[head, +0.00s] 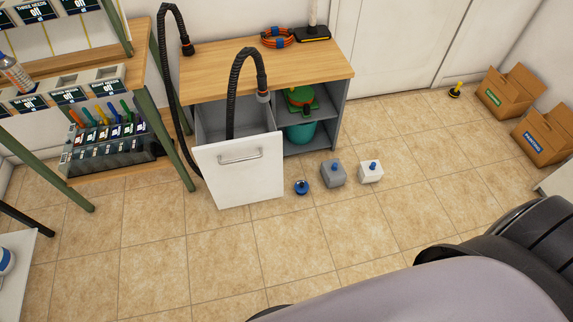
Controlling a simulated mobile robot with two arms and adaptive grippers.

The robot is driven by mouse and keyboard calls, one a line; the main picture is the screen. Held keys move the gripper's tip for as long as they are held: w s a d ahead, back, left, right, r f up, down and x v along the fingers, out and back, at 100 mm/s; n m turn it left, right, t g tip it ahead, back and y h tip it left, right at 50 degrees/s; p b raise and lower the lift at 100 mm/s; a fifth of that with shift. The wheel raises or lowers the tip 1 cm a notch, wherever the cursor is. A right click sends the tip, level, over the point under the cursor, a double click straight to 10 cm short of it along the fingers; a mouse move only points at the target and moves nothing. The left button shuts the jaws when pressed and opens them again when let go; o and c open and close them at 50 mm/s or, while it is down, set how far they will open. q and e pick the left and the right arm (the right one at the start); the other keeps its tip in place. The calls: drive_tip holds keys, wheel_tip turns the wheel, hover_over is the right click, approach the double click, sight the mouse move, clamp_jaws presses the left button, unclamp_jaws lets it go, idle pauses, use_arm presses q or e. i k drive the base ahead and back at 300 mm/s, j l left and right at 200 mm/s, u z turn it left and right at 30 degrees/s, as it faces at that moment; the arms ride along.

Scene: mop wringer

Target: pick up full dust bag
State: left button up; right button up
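Two small box-shaped bags stand on the tiled floor in front of the cabinet. One is a grey bag (333,175) with a blue collar on top. The other is a white bag (370,174) with a blue collar, just right of it. The grey one may be the full dust bag; no label shows which is full. A small dark round part with a blue top (302,187) sits left of the grey bag. Neither of my grippers is in view.
The cabinet (265,75) has its white-fronted drawer (240,170) pulled out, with a black hose (232,100) rising from it. A tool shelf (110,165) stands left. Cardboard boxes (510,95) (545,135) stand right. Floor in front of the bags is clear.

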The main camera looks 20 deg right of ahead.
sight(332, 171)
drive_tip(key=z, duration=1.2)
